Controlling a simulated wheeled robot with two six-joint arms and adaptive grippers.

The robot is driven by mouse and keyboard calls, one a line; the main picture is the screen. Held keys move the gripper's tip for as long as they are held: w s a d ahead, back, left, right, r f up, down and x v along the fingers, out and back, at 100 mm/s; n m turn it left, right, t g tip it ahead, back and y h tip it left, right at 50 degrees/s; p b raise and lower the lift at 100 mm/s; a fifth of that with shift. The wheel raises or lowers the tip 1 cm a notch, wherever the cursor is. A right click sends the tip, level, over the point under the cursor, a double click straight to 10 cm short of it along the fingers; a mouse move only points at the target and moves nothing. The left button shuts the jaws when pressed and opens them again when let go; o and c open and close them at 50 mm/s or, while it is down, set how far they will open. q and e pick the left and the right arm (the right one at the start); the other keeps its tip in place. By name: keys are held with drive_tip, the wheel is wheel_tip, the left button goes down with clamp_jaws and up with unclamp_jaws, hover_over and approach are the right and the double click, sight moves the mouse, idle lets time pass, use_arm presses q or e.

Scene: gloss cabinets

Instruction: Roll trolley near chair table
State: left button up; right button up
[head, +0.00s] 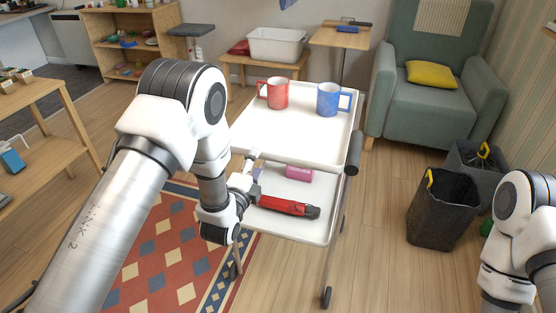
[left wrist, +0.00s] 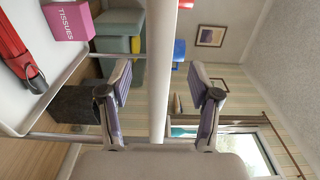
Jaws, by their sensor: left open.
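The trolley (head: 300,145) stands in front of me, with a white upper tray and a lower tray (head: 300,226). A red mug (head: 277,93) and a blue mug (head: 328,100) stand on top. My left gripper (head: 247,174) is open at the trolley's near left side. In the left wrist view, a pale bar or tray edge (left wrist: 159,60) lies between its spread fingers (left wrist: 160,85); contact cannot be told. The green armchair (head: 428,60) is at the back right. A small wooden table (head: 336,40) stands left of it. My right gripper is out of frame.
A tissue box (head: 299,173) and a red tool-like item (head: 287,206) lie on the lower tray. Dark bins (head: 440,215) stand right of the trolley. A bench (head: 258,64) with a white tub is behind. A patterned rug (head: 170,240) reaches the near left. Wood floor shows between trolley and chair.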

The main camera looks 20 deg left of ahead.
sight(260, 157)
use_arm(q)
drive_tip(key=w, duration=0.5)
drive_tip(key=shift+w+b, duration=0.1)
drive_tip(key=shift+b, duration=0.3)
clamp_jaws()
drive_tip(key=shift+f, duration=0.3)
drive_tip(key=shift+d, duration=0.1)
